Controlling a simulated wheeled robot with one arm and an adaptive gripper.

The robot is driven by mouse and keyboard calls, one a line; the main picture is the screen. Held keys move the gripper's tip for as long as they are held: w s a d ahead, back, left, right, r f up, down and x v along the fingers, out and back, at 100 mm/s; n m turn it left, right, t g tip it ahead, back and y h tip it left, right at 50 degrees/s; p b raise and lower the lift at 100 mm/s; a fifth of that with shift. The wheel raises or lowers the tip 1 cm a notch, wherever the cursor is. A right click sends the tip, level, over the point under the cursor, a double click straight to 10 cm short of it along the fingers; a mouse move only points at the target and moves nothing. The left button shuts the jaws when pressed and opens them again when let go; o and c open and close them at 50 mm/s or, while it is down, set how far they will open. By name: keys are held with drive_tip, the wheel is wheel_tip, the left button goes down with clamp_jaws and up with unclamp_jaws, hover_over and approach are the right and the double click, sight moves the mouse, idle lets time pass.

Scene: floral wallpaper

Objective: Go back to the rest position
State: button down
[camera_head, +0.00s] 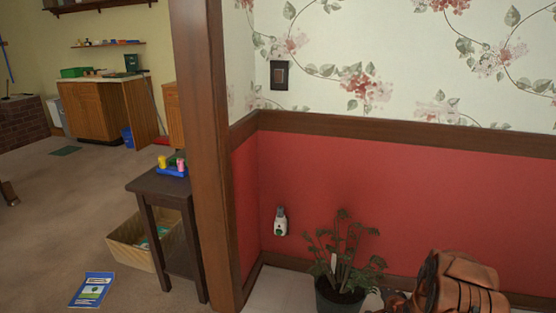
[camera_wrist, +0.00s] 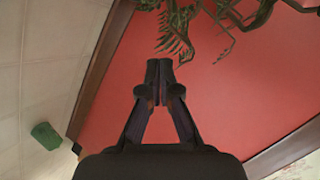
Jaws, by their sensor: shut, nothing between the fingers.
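My gripper (camera_wrist: 159,75) shows in the wrist view with its two fingertips together. It is shut and empty. Behind it is the red lower wall, and the leaves of a potted plant (camera_wrist: 180,22) hang into the top of that view. The wrist view is turned, with the pale floor at the left. My gripper and arm do not show in the head view.
The plant stands in a dark pot (camera_head: 338,295) by the red wall (camera_head: 400,200), beside a brown leather bag (camera_head: 468,285). A wooden post (camera_head: 205,150) stands left of them. Behind it are a small dark table (camera_head: 150,184), a wooden crate (camera_head: 128,246) and a blue booklet (camera_head: 91,289) on the floor.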

drive_tip(key=s+a+r+n+g+p, duration=0.2)
drive_tip(key=s+a+r+p, duration=0.15)
drive_tip(key=r, duration=0.75)
drive_tip(key=s+a+r+n+g+p, duration=0.25)
drive_tip(key=s+r+p, duration=0.25)
drive_tip(key=r, duration=0.6)
drive_tip(key=s+a+r+n+g+p, duration=0.2)
drive_tip(key=s+a+r+p, duration=0.2)
drive_tip(key=r, duration=0.7)
drive_tip(key=s+a+r+n+g+p, duration=0.2)
drive_tip(key=s+a+r+p, duration=0.1)
drive_tip(key=s+r, duration=0.6)
drive_tip(key=s+a+r+n+g+p, duration=0.2)
drive_tip(key=s+r+p, duration=0.4)
drive_tip(key=s, duration=1.1)
drive_tip(key=s+a+r+n+g+y+p, duration=0.1)
drive_tip(key=s+a+r+n+g+p, duration=0.1)
drive_tip(key=s+r, duration=1.1)
drive_tip(key=s+a+g+p, duration=0.1)
drive_tip(key=a+p, duration=0.1)
drive_tip(key=a, duration=0.1)
drive_tip(key=shift+a+n+p, duration=0.3)
drive_tip(key=shift+n, duration=0.05)
drive_tip(key=shift+g, duration=0.25)
